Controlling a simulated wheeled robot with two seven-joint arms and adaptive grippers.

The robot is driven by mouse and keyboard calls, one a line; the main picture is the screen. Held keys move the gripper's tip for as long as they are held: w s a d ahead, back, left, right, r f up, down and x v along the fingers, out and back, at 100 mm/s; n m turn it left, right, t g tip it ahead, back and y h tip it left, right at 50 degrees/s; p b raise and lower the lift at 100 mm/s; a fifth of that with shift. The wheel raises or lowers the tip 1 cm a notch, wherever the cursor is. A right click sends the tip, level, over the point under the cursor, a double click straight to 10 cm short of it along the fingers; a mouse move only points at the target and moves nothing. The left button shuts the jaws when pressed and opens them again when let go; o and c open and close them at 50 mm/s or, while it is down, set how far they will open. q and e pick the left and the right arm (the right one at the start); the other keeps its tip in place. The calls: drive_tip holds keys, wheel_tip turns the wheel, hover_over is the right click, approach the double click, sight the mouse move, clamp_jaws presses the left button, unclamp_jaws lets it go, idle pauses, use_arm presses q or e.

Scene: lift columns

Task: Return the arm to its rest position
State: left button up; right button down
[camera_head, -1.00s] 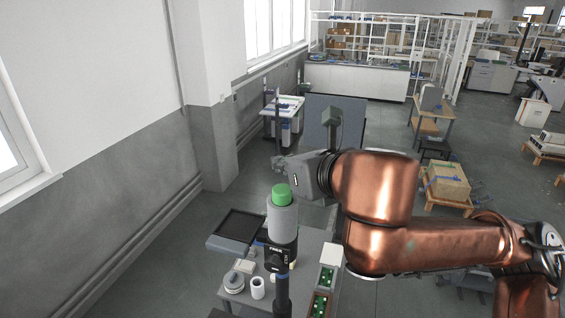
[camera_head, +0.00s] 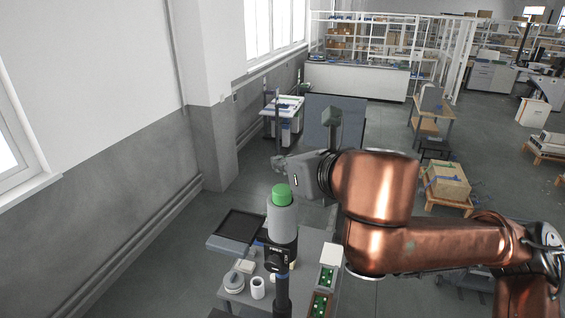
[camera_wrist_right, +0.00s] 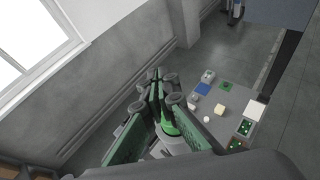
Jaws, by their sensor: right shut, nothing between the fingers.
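My right gripper (camera_head: 281,163) shows at the end of the copper-coloured arm in the head view, pointing left, shut and empty. It is above the green cap (camera_head: 281,194) of a grey cylinder (camera_head: 282,222) on a dark post; I see a gap between them in the picture. In the right wrist view, the dark fingers with green sides (camera_wrist_right: 160,95) fill the middle, and the green cap (camera_wrist_right: 169,126) shows behind and between them, partly hidden. My left gripper is in neither view.
A workbench (camera_head: 236,297) below holds a black tray (camera_head: 240,225), white round parts (camera_head: 257,288) and green boards in bins (camera_head: 327,276). A grey wall with a window is at left. A dark panel (camera_head: 335,122) stands behind the gripper. A box on a pallet (camera_head: 446,182) lies farther right.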

sight(282, 189)
drive_tip(key=shift+f, duration=0.25)
drive_tip(key=shift+f+b, duration=1.05)
drive_tip(key=shift+f, duration=1)
wheel_tip(282, 189, up, 2)
drive_tip(key=shift+r+p, duration=0.25)
drive_tip(key=shift+p, duration=0.9)
drive_tip(key=shift+r, duration=2.3)
